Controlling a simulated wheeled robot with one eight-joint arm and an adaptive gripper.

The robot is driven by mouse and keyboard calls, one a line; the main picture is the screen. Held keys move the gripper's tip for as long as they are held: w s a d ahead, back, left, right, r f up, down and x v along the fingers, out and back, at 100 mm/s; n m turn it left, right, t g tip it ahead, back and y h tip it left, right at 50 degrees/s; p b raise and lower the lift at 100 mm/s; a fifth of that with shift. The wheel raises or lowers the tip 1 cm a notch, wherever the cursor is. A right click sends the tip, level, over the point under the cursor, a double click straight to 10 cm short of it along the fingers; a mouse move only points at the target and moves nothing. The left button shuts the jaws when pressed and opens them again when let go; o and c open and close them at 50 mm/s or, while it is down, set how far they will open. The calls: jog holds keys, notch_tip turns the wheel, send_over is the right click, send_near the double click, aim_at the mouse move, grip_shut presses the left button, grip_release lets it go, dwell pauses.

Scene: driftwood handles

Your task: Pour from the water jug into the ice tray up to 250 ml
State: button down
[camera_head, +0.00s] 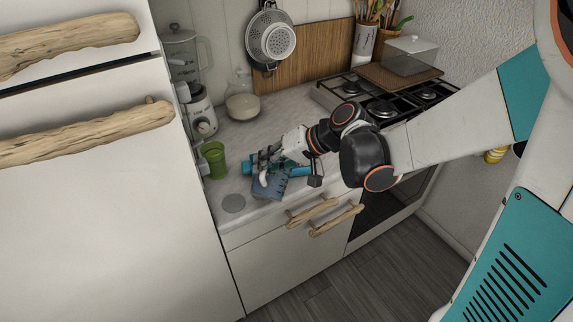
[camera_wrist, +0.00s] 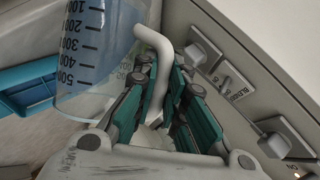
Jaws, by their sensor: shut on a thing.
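The water jug (camera_head: 271,187) is a see-through bluish vessel near the front edge of the counter. The ice tray (camera_head: 300,169) is bright blue and lies behind the jug, partly hidden by my gripper and the jug. Its blue divided edge also shows at the left of the wrist view (camera_wrist: 30,85). I cannot tell the water level or whether water flows.
A green cup (camera_head: 214,160) stands left of the jug by the tall white cabinet (camera_head: 90,220). A blender (camera_head: 197,100) and a glass jar (camera_head: 242,104) are behind. A gas hob (camera_head: 385,105) is to the right.

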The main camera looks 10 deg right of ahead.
aim_at(261, 177)
jog(key=shift+w+d+r+m+g+y, duration=0.15)
jog(key=shift+w+d+m+g+y, duration=0.4)
jog(key=shift+w+g, duration=0.2)
dwell(2.6)
jog(key=s+a+n+t, duration=0.1)
jog(key=s+t+h, duration=0.1)
jog(key=shift+s+a+f+n+h, duration=0.25)
jog(key=shift+s+a+f+n, duration=0.1)
jog(key=shift+s+r, duration=0.15)
jog(key=shift+w+f+t, duration=0.25)
jog(key=shift+w, duration=0.05)
jog(key=shift+s+a, duration=0.15)
jog(key=shift+s, duration=0.2)
jog(key=shift+s+a+f+n+t+h+b, duration=0.4)
jog(key=shift+s+n+t+h+b, duration=0.1)
jog(key=shift+s+n+t+b, duration=0.15)
jog(key=s+a+f+n+t+h+b, duration=0.2)
jog(key=s+a+f+n+t+b, duration=0.1)
jog(key=b, duration=0.5)
jog(key=shift+s+f+t+b, duration=0.3)
jog(key=shift+s+f+t, duration=0.65)
jog(key=shift+f, duration=0.5)
